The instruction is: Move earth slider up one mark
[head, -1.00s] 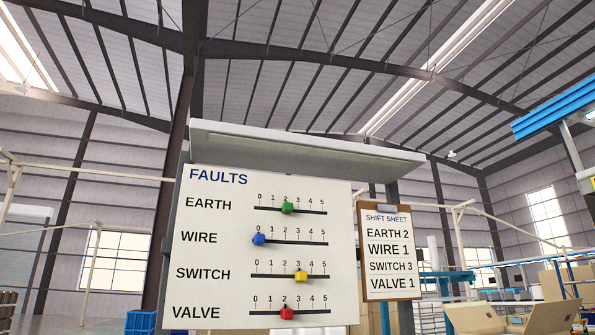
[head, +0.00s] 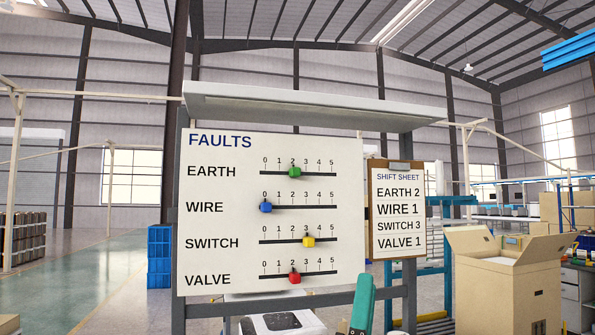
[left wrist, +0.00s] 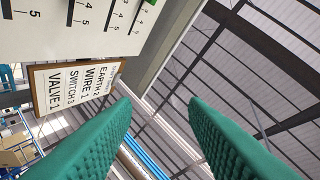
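The FAULTS board (head: 215,225) stands upright in the head view with four labelled slider rows. The green earth slider (head: 294,172) sits at mark 2 on the top track. The blue wire slider (head: 265,207) is at 0, the yellow switch slider (head: 309,241) at 3, and the red valve slider (head: 294,277) at 2. My left gripper (head: 362,303) shows as a teal finger below the board's lower right edge, well below the earth slider. In the left wrist view its two teal fingers (left wrist: 158,105) are wide apart with nothing between them. My right gripper is not in view.
A shift sheet clipboard (head: 398,240) hangs right of the board, reading EARTH 2, WIRE 1, SWITCH 3, VALVE 1. A grey canopy (head: 310,107) juts out above the board. An open cardboard box (head: 507,290) stands at the right. A blue crate stack (head: 159,256) is behind at left.

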